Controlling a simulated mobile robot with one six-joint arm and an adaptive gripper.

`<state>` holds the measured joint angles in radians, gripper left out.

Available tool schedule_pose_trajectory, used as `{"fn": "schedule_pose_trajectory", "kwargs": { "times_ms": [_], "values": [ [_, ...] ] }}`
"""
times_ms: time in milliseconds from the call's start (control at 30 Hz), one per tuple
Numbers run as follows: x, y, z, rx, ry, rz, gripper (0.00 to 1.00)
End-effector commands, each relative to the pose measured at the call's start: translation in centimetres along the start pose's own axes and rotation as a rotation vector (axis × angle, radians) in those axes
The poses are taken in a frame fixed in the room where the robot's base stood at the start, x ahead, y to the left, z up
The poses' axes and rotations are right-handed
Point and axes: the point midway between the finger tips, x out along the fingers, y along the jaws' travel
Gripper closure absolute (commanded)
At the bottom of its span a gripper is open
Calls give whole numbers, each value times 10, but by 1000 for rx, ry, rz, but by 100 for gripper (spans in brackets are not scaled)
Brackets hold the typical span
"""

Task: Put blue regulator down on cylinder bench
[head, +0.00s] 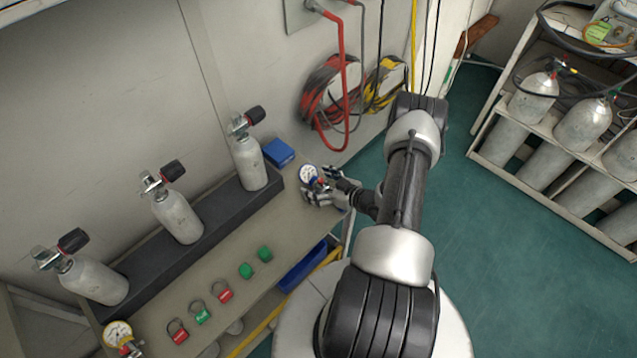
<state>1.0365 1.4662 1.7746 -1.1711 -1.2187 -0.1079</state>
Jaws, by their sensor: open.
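The blue regulator (311,176), with a round white-faced gauge and blue rim, is at the right end of the cylinder bench (240,222). My gripper (318,196) is open right at the regulator, its silvery fingers close around or beside its lower part. The fingers hide much of the regulator's body. I cannot tell whether they still touch it, or exactly how it rests on the bench top.
Three grey cylinders (178,216) with black knobs stand in a dark rack on the bench. A blue box (279,153) sits behind the regulator. A yellow-rimmed gauge (118,334), red and green tags (202,315) and green caps (247,270) lie along the front.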

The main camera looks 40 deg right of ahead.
Motion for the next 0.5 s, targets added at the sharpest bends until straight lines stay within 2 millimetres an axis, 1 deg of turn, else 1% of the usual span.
{"fn": "schedule_pose_trajectory", "kwargs": {
  "times_ms": [167,267,367,500],
  "values": [
    [0,-1,1,2,-3,-1,18],
    [-5,0,1,3,-3,1,18],
    [-18,1,1,4,-2,3,18],
    [-48,2,0,4,-1,6,18]
  ]
}}
